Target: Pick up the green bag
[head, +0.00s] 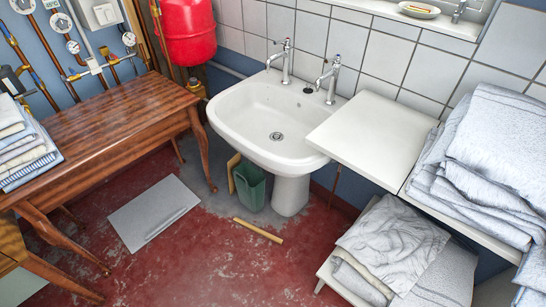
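The only green thing I see is a small dark green open-topped container (250,187); I cannot tell whether it is a bag or a bin. It stands upright on the floor under the left front of the white washbasin (240,108), left of the basin's pedestal. A thin tan board stands close against its left side. My gripper is out of view.
A wooden table (100,125) with folded cloths stands left. A grey panel (153,212) and a yellowish stick (258,230) lie on the red floor before the container. Right are a white counter (372,135) and a low shelf with grey linen (392,245).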

